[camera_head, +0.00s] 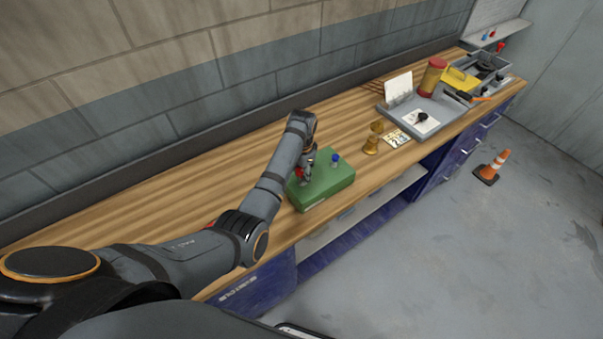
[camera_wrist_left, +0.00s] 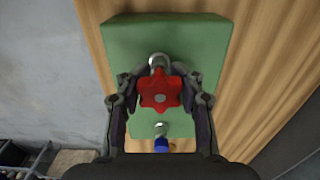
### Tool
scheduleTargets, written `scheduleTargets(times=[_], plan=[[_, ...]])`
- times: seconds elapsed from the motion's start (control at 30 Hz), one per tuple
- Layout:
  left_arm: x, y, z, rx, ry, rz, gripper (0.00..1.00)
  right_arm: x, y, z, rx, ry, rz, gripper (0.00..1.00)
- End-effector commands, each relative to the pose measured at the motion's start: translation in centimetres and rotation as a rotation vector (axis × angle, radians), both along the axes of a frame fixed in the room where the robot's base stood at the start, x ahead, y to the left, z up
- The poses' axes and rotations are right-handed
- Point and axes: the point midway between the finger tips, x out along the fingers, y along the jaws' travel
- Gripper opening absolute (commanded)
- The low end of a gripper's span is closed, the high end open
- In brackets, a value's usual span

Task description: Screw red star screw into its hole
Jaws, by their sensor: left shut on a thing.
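The red star screw (camera_wrist_left: 160,92) is between the fingers of my left gripper (camera_wrist_left: 160,98) in the left wrist view, and the fingers are shut on its star head. It is over the green block (camera_wrist_left: 120,45), and a metal ring (camera_wrist_left: 158,62) shows just past it. In the head view the green block (camera_head: 328,188) lies on the bench, and my left gripper (camera_head: 304,172) is low over its left part with a bit of red showing. The screw's lower end is hidden. A blue-topped screw (camera_head: 335,158) stands on the block; it also shows in the left wrist view (camera_wrist_left: 161,144). My right gripper is not in view.
The wooden bench (camera_head: 160,205) is clear behind and left of the block. To the right stand a brass-coloured object (camera_head: 373,138), a grey tray (camera_head: 440,119) and a red-and-yellow container (camera_head: 431,77). A brick wall runs along the back.

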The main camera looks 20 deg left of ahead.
Motion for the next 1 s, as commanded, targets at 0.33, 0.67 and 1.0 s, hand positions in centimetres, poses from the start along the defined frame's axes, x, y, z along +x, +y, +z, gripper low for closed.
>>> scheduleTargets(times=[0.33, 0.67, 1.0], plan=[[0.0, 0.0, -0.3, 0.000, 0.000, 0.000, 0.03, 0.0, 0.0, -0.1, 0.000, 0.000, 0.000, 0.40], [0.0, 0.0, 1.2, 0.000, 0.000, 0.000, 0.03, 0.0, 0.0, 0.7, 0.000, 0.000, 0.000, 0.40], [0.0, 0.0, 1.5, 0.000, 0.000, 0.000, 0.03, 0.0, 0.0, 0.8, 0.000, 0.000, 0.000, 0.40]])
